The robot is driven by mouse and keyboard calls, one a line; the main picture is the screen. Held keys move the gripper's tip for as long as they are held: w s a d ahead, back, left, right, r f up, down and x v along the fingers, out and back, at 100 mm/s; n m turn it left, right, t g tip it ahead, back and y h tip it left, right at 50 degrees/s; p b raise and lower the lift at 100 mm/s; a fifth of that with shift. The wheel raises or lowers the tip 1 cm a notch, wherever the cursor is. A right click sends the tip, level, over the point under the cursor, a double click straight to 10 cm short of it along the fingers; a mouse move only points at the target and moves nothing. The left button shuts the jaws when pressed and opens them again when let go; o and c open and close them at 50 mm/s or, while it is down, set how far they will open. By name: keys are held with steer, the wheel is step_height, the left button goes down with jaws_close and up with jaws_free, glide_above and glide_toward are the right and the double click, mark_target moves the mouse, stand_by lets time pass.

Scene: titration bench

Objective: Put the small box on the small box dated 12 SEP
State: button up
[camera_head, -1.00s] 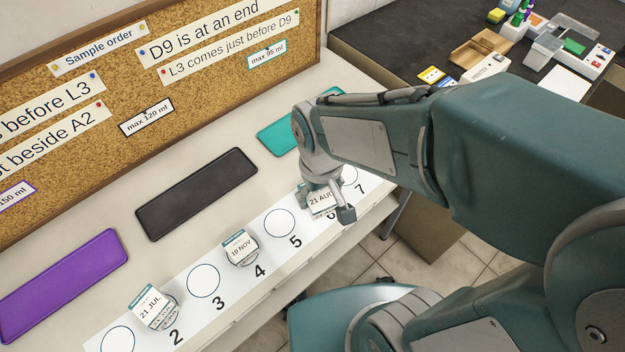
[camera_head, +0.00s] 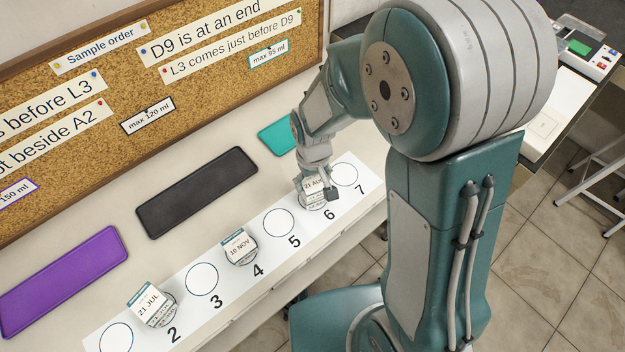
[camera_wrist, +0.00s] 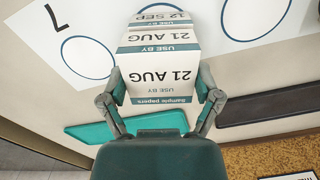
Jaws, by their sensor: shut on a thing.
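My gripper (camera_head: 316,188) is at circle 6 on the numbered strip. In the wrist view, its two fingers (camera_wrist: 160,84) are shut on the sides of a small white box (camera_wrist: 160,68) with a teal band, dated 21 AUG. This box also shows in the head view (camera_head: 313,184). The small box dated 12 SEP (camera_wrist: 163,16) shows just past it in the wrist view, mostly hidden. In the head view, a label (camera_head: 316,201) shows just below the held box. I cannot tell whether the two boxes touch.
A box dated 21 JUL (camera_head: 149,306) stands near number 2, and one dated 10 NOV (camera_head: 239,246) near number 4. Circles 3, 5 and 7 are empty. Purple (camera_head: 62,280), black (camera_head: 197,192) and teal (camera_head: 284,137) mats lie behind the strip, before a corkboard (camera_head: 190,90).

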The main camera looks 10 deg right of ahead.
mark_target(312, 180)
steer(key=shift+a+f, duration=0.1)
steer(key=shift+f, duration=0.2)
steer(key=o, duration=0.9)
step_height(312, 180, up, 12)
steer(key=shift+s+d+r+m+t, duration=0.65)
steer(key=shift+s+d+r+t, duration=0.3)
steer(key=shift+s+d+r, duration=1)
steer(key=shift+s+d+r+m+t, duration=0.6)
steer(key=shift+s+d+r+t, duration=0.3)
steer(key=shift+s+d+r, duration=1)
steer(key=shift+s+d+r+m+t, duration=0.8)
steer(key=shift+s+d+r, duration=0.7)
steer(key=shift+s+r, duration=0.8)
